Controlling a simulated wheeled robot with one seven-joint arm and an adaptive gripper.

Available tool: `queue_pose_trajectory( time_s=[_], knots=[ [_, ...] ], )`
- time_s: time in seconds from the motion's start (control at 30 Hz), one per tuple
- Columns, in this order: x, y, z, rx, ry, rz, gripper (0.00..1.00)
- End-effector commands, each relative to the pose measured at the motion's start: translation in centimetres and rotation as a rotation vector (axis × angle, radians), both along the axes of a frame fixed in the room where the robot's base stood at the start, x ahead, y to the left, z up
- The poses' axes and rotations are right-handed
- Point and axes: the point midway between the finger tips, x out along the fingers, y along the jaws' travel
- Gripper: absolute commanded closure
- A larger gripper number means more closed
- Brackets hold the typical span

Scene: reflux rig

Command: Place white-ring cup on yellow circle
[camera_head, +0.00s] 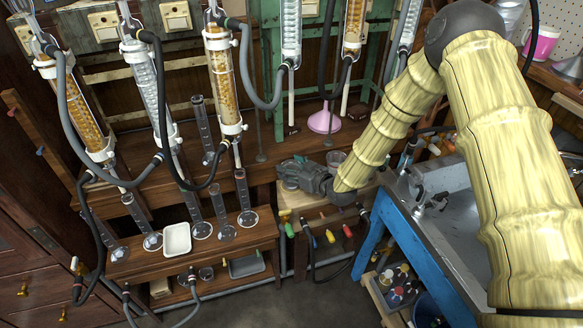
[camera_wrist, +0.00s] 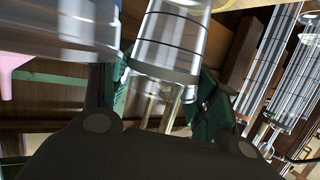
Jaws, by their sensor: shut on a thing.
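My gripper (camera_head: 305,180) is low in the middle of the head view, above the pale wooden stand. In the wrist view its two dark green fingers (camera_wrist: 168,105) close around a clear, cylinder-shaped cup (camera_wrist: 172,45) with dark lines and a pale grey band near the fingers. I cannot make out a clear white ring on it. In the head view my gripper hides most of what it holds. I cannot make out a yellow circle.
Clear measuring cylinders (camera_head: 219,205) stand on the lower wooden bench (camera_head: 150,262), beside a white tray (camera_head: 177,240). A pink funnel (camera_head: 324,119) is behind my gripper. Hoses hang from columns at left. A blue-framed sink (camera_head: 450,215) is at right.

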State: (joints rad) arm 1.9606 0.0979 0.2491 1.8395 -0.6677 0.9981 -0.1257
Motion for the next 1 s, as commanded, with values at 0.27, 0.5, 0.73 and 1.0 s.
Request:
queue_pose_trajectory(
  time_s=[0.27,0.5,0.73,1.0],
  knots=[
    [0.0,0.0,-0.2,0.000,0.000,0.000,0.34],
    [0.0,0.0,-0.2,0.000,0.000,0.000,0.18],
    [0.0,0.0,0.1,0.000,0.000,0.000,0.18],
    [-2.2,-2.0,0.9,0.000,0.000,-0.001,0.18]
  ],
)
